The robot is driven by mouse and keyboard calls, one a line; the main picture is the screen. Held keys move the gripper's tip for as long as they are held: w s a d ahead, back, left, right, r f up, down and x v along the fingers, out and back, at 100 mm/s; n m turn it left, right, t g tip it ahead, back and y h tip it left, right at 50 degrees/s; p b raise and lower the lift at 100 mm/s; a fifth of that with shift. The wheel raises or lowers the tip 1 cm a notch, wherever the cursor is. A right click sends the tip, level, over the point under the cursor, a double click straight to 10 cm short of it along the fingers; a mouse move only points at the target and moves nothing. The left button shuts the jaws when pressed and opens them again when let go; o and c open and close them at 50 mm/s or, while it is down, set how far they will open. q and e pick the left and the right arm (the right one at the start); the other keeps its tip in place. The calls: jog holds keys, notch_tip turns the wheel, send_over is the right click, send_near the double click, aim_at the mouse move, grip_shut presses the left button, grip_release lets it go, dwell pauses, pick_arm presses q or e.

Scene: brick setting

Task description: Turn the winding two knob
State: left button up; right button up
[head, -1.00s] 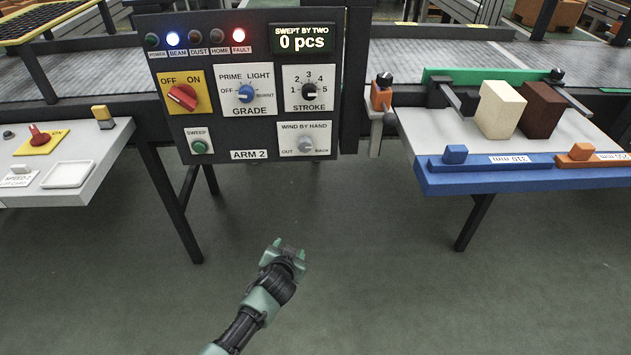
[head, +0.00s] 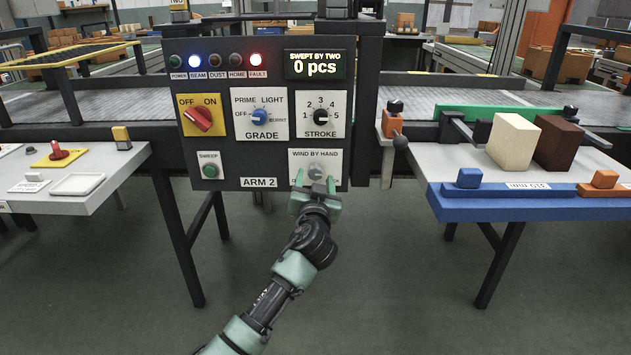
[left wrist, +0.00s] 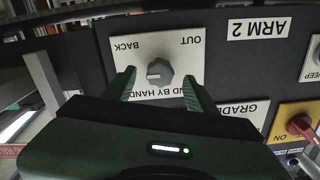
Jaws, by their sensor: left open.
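The winding knob is a small grey knob (head: 316,171) on the white "WIND BY HAND" plate (head: 333,160), at the lower right of the dark ARM 2 panel (head: 277,60). My left gripper (head: 316,184) is just in front of and below it. In the left wrist view the knob (left wrist: 159,73) shows between the two open green fingertips (left wrist: 158,80), with a gap on both sides. The plate's "OUT" and "BACK" words appear upside down there. Contact with the knob cannot be seen. My right gripper is not in view.
Above the knob are the STROKE knob (head: 321,116) and GRADE knob (head: 260,118). A red switch (head: 198,120) and green SWEEP button (head: 210,171) are at left. A blue-edged table (head: 530,207) with two blocks stands at right.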

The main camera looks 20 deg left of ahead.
pick_arm(q)
jog(key=shift+x, duration=0.9)
grip_shut()
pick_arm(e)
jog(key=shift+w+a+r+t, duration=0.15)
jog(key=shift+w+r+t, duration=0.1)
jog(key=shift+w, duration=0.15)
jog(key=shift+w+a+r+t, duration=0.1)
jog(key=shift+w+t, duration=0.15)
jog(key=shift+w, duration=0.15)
